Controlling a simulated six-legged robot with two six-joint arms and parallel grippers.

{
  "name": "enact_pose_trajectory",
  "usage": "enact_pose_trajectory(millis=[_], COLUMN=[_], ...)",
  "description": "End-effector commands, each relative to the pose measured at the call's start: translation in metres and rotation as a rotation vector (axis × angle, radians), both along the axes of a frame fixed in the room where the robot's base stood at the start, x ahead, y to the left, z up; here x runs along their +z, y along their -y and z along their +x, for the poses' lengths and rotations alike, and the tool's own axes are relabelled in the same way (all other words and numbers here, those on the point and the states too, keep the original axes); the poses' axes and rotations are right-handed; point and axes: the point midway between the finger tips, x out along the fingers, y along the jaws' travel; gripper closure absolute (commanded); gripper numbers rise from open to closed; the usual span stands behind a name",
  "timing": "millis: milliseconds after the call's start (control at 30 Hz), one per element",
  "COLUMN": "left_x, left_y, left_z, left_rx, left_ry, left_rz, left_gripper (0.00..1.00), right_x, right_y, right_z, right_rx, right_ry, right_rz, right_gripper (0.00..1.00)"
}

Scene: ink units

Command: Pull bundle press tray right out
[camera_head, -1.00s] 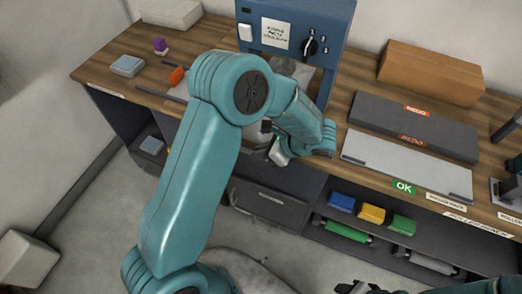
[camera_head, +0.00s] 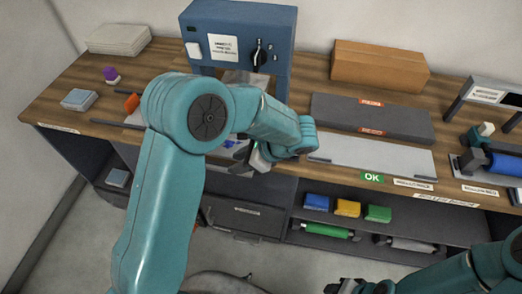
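The blue press (camera_head: 238,38) stands at the back of the wooden bench, with a white label and a black knob on its front. My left arm crosses in front of its lower part. A pale tray-like piece with blue on it (camera_head: 236,149) shows partly below the arm; most of it is hidden. My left gripper (camera_head: 258,160) is at the bench's front edge, beside this piece. Its fingers are small and partly covered, so I cannot tell its opening or whether it touches the piece. My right gripper (camera_head: 358,287) is dark and cut off at the bottom edge.
A grey lidded bar (camera_head: 370,118), a light plate (camera_head: 365,157) and a cardboard box (camera_head: 380,65) are right of the press. A roller stand (camera_head: 490,160) is at the far right. Below are a dark drawer (camera_head: 235,213) and a shelf with coloured blocks (camera_head: 347,208).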

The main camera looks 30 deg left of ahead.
Motion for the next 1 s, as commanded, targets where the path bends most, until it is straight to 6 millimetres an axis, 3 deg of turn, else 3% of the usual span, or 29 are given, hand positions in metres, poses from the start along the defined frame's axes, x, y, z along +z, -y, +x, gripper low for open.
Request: enact_pose_trajectory(millis=[200, 400, 600, 1000], left_x=[0.041, 0.069, 0.081, 0.082], left_y=[0.042, 0.069, 0.08, 0.08], left_z=[0.011, 0.018, 0.02, 0.02], left_rx=[-0.002, -0.002, -0.001, -0.001], left_ry=[0.006, 0.003, -0.001, -0.001], left_rz=[-0.002, -0.001, 0.0, 0.0], left_gripper=[0.62, 0.62, 0.62, 0.62], right_x=[-0.006, -0.007, -0.007, -0.007], right_y=[0.0, 0.0, 0.0, 0.0], right_z=[0.0, 0.0, 0.0, 0.0], right_rx=[0.0, 0.0, 0.0, 0.0], right_ry=[0.0, 0.0, 0.0, 0.0], right_rz=[0.0, 0.0, 0.0, 0.0], right_gripper=[0.57, 0.57, 0.57, 0.57])
